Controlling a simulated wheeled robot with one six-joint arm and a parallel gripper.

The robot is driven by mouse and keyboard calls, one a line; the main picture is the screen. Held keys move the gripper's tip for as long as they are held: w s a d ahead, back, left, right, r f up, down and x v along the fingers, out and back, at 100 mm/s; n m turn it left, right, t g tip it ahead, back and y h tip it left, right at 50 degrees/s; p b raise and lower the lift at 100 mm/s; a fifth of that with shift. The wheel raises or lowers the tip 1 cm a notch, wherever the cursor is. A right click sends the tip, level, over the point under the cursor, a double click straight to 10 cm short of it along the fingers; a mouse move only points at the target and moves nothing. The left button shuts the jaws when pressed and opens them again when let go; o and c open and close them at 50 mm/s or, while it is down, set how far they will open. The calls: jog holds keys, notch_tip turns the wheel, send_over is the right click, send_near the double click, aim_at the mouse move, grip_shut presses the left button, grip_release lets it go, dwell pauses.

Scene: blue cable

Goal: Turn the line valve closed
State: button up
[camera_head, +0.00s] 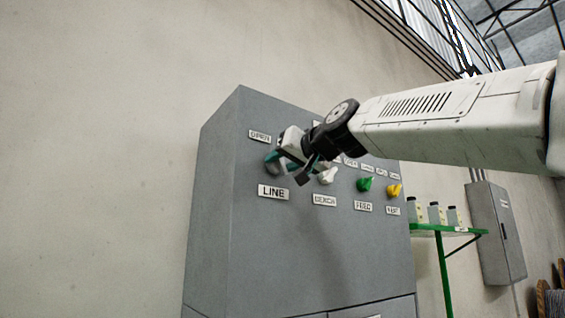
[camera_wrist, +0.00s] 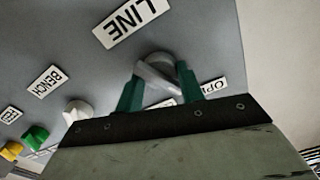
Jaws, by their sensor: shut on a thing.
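The line valve is a grey knob (camera_wrist: 158,72) on the face of a grey cabinet (camera_head: 240,245), above the LINE label (camera_head: 273,192). In the head view the knob is largely hidden behind my gripper (camera_head: 279,160). In the wrist view my gripper (camera_wrist: 158,92) has its two teal fingers on either side of the knob's grey handle, shut on it. The handle lies slantwise in the wrist view. An OPEN label (camera_head: 260,136) sits above the knob; the label for the other position is hidden by my gripper.
To the right on the cabinet are a white BENCH knob (camera_head: 327,175), a green FEED knob (camera_head: 365,185) and a yellow knob (camera_head: 394,191). A green shelf (camera_head: 447,230) with bottles and a grey wall box (camera_head: 494,232) stand further right.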

jog(key=m, duration=1.1)
jog(key=shift+m, duration=1.7)
jog(key=shift+f, duration=0.1)
jog(key=o, duration=1)
